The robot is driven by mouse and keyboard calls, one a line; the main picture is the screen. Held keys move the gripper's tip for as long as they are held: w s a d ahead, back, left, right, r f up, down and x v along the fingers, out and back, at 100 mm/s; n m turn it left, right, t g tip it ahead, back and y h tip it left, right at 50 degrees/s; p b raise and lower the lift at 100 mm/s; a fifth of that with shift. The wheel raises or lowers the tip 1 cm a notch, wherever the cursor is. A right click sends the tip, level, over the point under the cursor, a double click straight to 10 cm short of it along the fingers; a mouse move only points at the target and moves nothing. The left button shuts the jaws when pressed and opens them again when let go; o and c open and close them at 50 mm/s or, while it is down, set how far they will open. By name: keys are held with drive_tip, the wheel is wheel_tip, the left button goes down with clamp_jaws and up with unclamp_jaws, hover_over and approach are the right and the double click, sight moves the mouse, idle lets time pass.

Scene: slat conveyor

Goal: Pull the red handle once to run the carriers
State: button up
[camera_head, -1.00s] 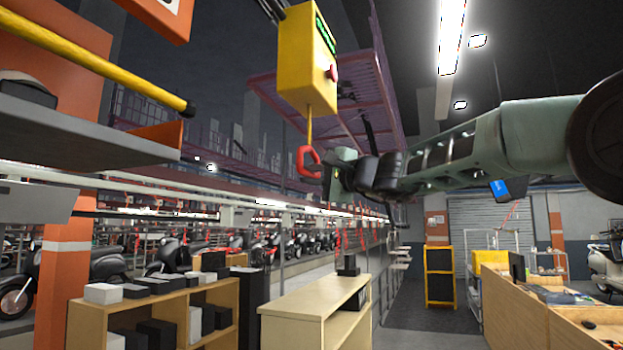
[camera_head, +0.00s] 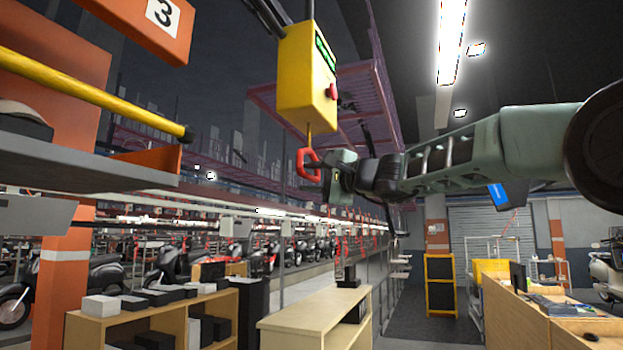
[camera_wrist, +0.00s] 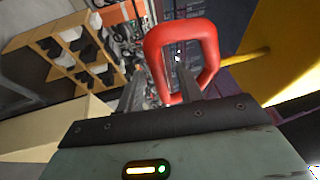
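The red loop handle (camera_head: 306,163) hangs on a short rod under the yellow control box (camera_head: 305,85). In the wrist view the handle (camera_wrist: 207,46) fills the upper middle, with the yellow rod joining its right side. My gripper (camera_wrist: 159,80) reaches into the handle, with its dark fingers apart on either side of the loop's left bar. A gap shows between the fingers and the bar, so the gripper looks open. In the head view my gripper (camera_head: 325,170) is right beside the handle, and its fingertips are hard to make out.
A wooden counter (camera_head: 535,310) is at right; the aisle floor between is clear.

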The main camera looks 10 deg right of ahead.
drive_tip(key=b+v, duration=0.6)
drive_tip(key=v, duration=0.3)
idle(7.1)
